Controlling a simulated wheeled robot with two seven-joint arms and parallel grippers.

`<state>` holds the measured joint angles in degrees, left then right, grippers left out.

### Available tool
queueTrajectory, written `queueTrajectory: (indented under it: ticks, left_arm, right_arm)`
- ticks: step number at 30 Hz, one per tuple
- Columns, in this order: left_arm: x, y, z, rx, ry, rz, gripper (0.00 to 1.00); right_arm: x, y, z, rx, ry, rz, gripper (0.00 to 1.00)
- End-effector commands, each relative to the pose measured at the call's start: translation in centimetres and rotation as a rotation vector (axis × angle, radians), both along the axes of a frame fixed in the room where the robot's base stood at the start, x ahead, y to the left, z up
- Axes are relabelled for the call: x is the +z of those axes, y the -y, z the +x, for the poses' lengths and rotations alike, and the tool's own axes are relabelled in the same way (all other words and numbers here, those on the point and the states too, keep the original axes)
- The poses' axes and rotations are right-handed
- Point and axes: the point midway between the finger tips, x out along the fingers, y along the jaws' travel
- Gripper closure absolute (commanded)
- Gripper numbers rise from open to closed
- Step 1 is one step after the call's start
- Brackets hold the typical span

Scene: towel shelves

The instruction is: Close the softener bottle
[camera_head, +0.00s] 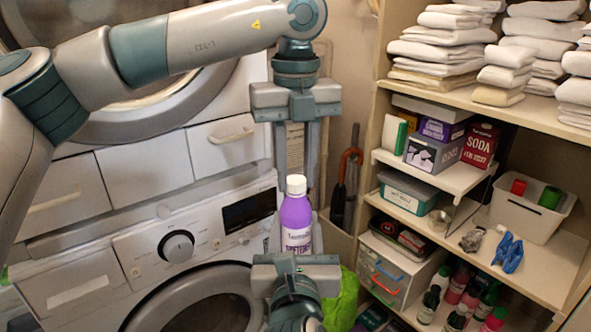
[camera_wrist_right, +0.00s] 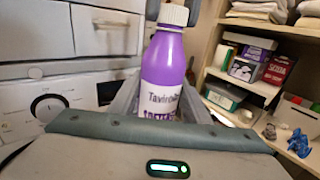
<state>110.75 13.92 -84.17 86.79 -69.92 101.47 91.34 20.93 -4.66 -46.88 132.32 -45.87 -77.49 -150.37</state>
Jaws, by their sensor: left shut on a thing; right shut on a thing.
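The softener bottle (camera_head: 296,219) is purple with a white label and stands upright in front of the washing machine. Its white ribbed cap (camera_head: 296,185) sits on top of the neck; it also shows in the right wrist view (camera_wrist_right: 174,15). My left gripper (camera_head: 297,178) points straight down from above, its fingers on either side of the cap and shut on it. My right gripper (camera_head: 296,240) comes from below and is shut on the bottle's body, which also shows in the right wrist view (camera_wrist_right: 164,75). The fingertips partly hide in both views.
A white washing machine (camera_head: 90,262) stands behind and left. Shelves on the right hold folded towels (camera_head: 440,50), a SODA box (camera_head: 480,145), a white bin (camera_head: 525,218) and several bottles (camera_head: 468,295). A dark umbrella (camera_head: 350,165) hangs between machine and shelves.

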Motion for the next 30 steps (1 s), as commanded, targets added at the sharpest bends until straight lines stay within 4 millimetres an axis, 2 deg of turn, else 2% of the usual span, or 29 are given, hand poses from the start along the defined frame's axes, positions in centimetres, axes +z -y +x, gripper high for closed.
queueTrajectory:
  ticks: [4, 8, 30]
  left_arm:
    - [0.0, 0.02, -0.01, -0.059, 0.0, 0.0, 1.0]
    - [-0.03, 0.08, -0.04, -0.208, -0.001, -0.003, 1.0]
    - [-0.1, 0.03, 0.01, -1.387, 0.0, -0.004, 1.0]
  right_arm:
    - [0.05, -0.01, -0.01, 0.0, 0.001, 0.0, 1.0]
    - [0.05, -0.01, -0.01, 0.0, 0.001, 0.0, 1.0]
    - [0.06, 0.03, 0.0, -0.001, 0.001, 0.001, 1.0]
